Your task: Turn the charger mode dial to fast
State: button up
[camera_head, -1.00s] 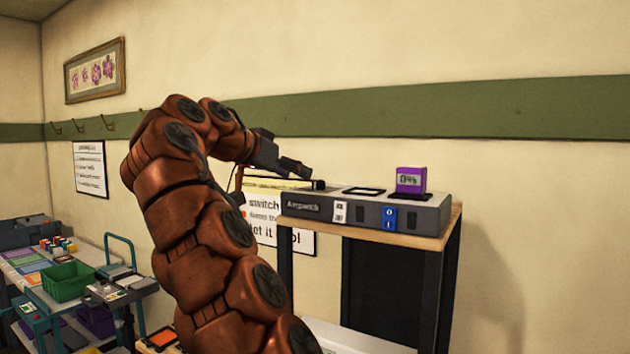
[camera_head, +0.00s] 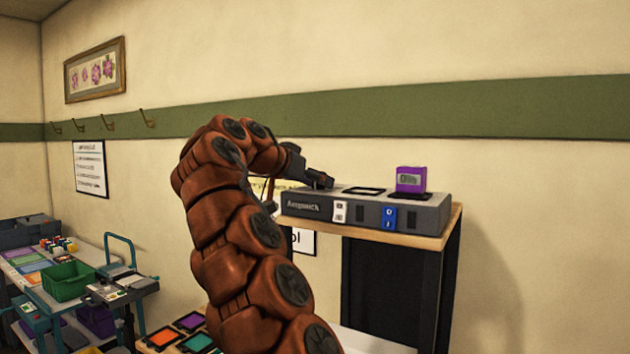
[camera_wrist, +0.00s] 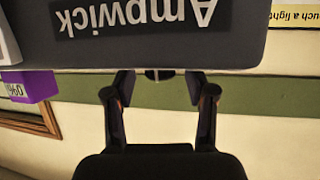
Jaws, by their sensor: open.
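The charger (camera_head: 440,218) is a long grey box lettered "Ampwick", standing on a wooden-topped stand. In the wrist view the charger (camera_wrist: 235,45) shows upside down and fills the top of the picture. My gripper (camera_head: 326,181) is at the charger's left end, just over its top. In the wrist view my gripper (camera_wrist: 163,82) is open. A small dark knob (camera_wrist: 158,74), likely the mode dial, shows between the fingertips, partly hidden by the charger's edge. I cannot tell whether the fingers touch it or which setting it points to.
A purple battery (camera_head: 411,180) stands in the charger's right slot; the left slot (camera_head: 364,191) is empty. A white switch (camera_head: 341,211) and a blue switch (camera_head: 389,218) are on the front. The wooden stand top (camera_head: 452,227) juts out slightly. A cart with a green bin (camera_head: 66,281) stands far left.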

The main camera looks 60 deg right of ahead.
grip_shut()
dwell(0.5)
